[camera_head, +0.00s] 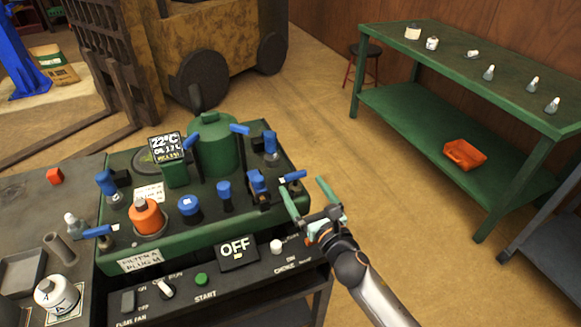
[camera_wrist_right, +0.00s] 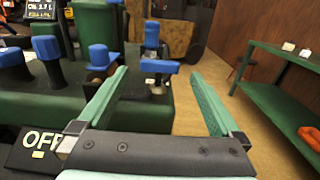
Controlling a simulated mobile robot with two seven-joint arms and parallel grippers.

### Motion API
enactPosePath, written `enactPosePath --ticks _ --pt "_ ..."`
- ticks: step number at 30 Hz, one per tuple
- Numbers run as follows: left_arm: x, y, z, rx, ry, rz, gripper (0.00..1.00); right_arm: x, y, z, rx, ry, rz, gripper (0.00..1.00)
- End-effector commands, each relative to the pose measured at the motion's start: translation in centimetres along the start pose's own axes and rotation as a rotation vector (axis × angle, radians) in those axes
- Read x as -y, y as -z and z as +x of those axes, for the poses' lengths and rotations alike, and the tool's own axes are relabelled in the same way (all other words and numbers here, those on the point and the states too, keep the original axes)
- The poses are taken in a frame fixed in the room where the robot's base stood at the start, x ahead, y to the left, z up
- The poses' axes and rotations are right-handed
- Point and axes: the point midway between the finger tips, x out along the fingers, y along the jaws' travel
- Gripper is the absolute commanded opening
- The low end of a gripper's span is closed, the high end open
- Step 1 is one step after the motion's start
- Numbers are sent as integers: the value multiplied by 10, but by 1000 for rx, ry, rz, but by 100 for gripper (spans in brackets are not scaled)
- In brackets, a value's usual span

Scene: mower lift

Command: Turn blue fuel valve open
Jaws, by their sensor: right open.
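A green machine block (camera_head: 215,228) carries several blue knobs and levers, and I cannot tell for certain which one is the fuel valve. A blue lever handle (camera_head: 293,175) sits at its right edge, close to my right gripper (camera_head: 303,187). In the right wrist view this blue lever (camera_wrist_right: 158,66) shows ahead, between the two fingers and apart from both. My right gripper (camera_wrist_right: 158,90) is open and empty, its green fingers pointing toward the lever. Other blue levers stand at the back (camera_head: 239,129) and the front left (camera_head: 97,231). My left gripper is out of view.
A control panel (camera_head: 205,290) with an OFF display (camera_head: 237,251) runs along the block's front. An orange-capped filter (camera_head: 147,216) and a green tank (camera_head: 212,145) stand on the block. A green shelf table (camera_head: 460,75) stands to the right, with clear floor between.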

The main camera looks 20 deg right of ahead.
Motion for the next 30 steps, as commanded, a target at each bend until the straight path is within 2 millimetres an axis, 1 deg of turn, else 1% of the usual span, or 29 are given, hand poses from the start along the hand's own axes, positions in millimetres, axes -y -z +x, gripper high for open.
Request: enactPosePath --ticks 1,6,12,18,26,27,30 --pt "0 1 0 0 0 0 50 0 -2 12 2 0 4 100" --pt "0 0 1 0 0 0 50 -1 -1 44 1 0 6 100" --pt "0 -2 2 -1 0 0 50 0 0 72 0 0 5 100" --pt "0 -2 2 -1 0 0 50 0 0 84 -1 0 5 100" --pt "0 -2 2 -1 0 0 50 0 0 85 -1 0 5 100" --pt "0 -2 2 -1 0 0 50 0 0 85 -1 0 5 99" --pt "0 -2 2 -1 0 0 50 0 0 85 -2 0 5 88"
